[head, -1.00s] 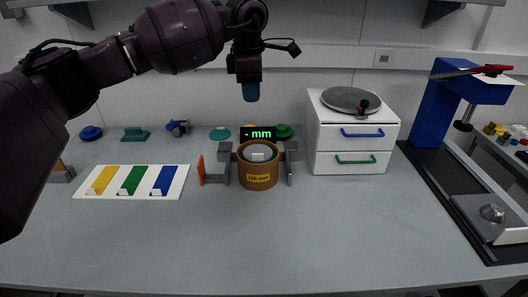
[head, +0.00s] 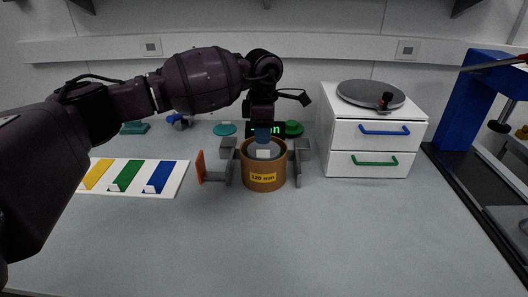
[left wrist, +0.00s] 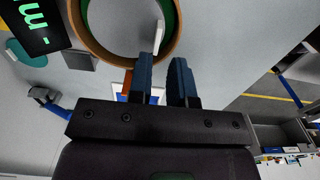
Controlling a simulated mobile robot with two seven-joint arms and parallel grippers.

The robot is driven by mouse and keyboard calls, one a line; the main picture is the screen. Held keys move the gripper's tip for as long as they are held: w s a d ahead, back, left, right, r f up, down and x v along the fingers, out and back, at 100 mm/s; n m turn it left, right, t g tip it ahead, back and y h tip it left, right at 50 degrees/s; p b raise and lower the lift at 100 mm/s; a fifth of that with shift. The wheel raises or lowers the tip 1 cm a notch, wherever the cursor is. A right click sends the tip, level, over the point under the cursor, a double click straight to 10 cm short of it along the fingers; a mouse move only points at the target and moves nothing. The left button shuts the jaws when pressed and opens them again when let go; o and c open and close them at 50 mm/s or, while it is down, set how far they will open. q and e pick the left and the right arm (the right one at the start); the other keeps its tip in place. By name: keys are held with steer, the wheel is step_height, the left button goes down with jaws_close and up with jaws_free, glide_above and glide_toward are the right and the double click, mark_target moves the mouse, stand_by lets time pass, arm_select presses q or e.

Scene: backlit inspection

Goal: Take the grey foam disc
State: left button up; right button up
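A brown ring (head: 264,182) with a yellow "120 mm" label stands on the table between grey jaws in the head view. A round greyish insert with a white upright tab (head: 263,154) sits inside it; I take this for the foam disc, though the gripper partly hides it. My left gripper (head: 263,142), with blue fingers, points down over the ring. In the left wrist view the fingers (left wrist: 164,62) are apart, and the white tab (left wrist: 158,30) shows just beyond their tips. Nothing is clearly held. My right gripper is not in view.
A black display (head: 281,128) stands behind the ring. A white drawer cabinet (head: 368,146) with a grey round plate on top is to the right, beside a blue press (head: 484,90). A white panel (head: 180,178) with coloured strips lies left. The front table is clear.

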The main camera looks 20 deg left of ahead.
mark_target(264, 148)
arm_select(q)
steer(key=shift+w+f, duration=0.15)
steer(key=shift+f, duration=2.4)
jaws_close()
